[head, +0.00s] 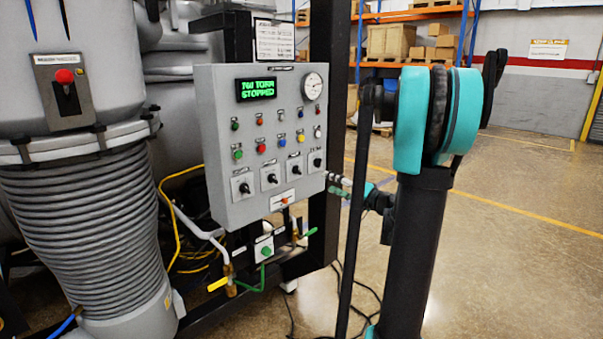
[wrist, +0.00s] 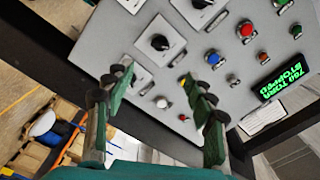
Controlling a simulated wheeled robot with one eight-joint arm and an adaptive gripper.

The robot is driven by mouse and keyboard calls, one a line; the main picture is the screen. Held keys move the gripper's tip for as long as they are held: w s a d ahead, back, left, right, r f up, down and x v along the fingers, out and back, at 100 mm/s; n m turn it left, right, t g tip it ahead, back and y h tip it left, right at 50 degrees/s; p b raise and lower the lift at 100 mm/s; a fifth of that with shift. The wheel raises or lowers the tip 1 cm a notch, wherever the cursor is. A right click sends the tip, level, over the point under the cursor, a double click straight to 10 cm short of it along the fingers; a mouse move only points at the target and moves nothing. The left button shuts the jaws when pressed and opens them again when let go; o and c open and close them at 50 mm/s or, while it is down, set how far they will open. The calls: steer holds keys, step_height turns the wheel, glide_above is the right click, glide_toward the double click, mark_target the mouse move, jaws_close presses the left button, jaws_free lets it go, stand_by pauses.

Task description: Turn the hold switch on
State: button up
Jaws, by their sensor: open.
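The grey control panel (head: 222,125) carries a row of black rotary switches on white plates along its bottom. From left to right these include a first (head: 242,187), a second (head: 270,177), a third (head: 296,168) and a right-end switch (head: 316,161). Their labels are too small to read, so I cannot tell which is the hold switch. In the wrist view the third switch (wrist: 160,42) is clear, and the right-end plate (wrist: 141,79) is partly covered by a finger. My gripper (wrist: 157,88) is open and empty, its fingers over the panel's right-end area; contact cannot be told.
The panel display (head: 257,89) reads 760 TORR STOPPED. Coloured buttons, such as a red one (head: 261,148), sit close above the switches. A pressure gauge (head: 312,87) is at upper right. Pipes and a yellow-handled valve (head: 218,284) lie below. Open floor (head: 500,240) extends right.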

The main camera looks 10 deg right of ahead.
mark_target(300, 171)
steer(key=x, duration=1.5)
steer(key=shift+c, duration=0.6)
steer(key=c, duration=1)
steer(key=shift+c, duration=0.2)
steer(key=m, duration=1.1)
steer(key=shift+f+m, duration=0.1)
steer(key=shift+m, duration=0.3)
